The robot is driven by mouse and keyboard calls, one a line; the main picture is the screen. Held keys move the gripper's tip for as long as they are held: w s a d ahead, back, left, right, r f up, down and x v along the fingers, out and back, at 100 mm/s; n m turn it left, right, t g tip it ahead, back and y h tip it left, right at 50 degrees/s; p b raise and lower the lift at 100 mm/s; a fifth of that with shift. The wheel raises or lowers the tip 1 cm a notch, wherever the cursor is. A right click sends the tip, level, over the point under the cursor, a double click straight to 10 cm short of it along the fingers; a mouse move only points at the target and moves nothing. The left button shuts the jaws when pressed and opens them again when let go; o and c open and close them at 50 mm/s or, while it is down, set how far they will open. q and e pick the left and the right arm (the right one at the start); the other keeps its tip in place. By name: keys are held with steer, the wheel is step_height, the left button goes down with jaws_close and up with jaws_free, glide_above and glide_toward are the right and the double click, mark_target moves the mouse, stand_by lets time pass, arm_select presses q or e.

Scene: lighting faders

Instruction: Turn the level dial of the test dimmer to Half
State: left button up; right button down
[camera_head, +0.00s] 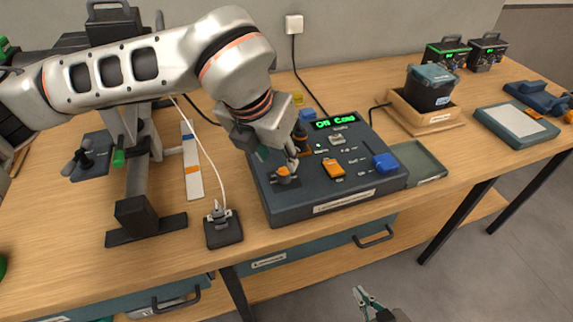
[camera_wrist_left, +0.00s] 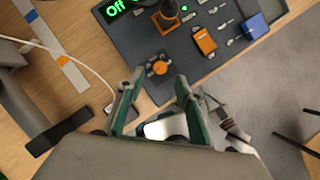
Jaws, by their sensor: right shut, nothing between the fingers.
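The test dimmer is a dark blue-grey console (camera_head: 320,205) on the wooden table, with a green display (camera_head: 335,120). The display starts with "Off" in the left wrist view. An orange dial (camera_head: 284,173) sits on the console's left part; it also shows in the left wrist view (camera_wrist_left: 159,68), on a dark plate. My left gripper (camera_wrist_left: 160,85) is open and empty, pointing down at the dial, its fingertips just short of it in that view. In the head view the left gripper (camera_head: 291,158) partly hides the dial's surroundings. My right gripper (camera_head: 367,299) is shut and empty, low beyond the table's front edge.
The console also carries an orange block (camera_head: 333,168), a blue block (camera_head: 385,162) and a dark upright knob with an orange base (camera_wrist_left: 168,17). A small black box with a cable (camera_head: 223,230) stands left of it. An open tray (camera_head: 421,160) adjoins its right side.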

mark_target(284, 171)
arm_select(q)
steer(key=shift+x, duration=3.15)
jaws_close()
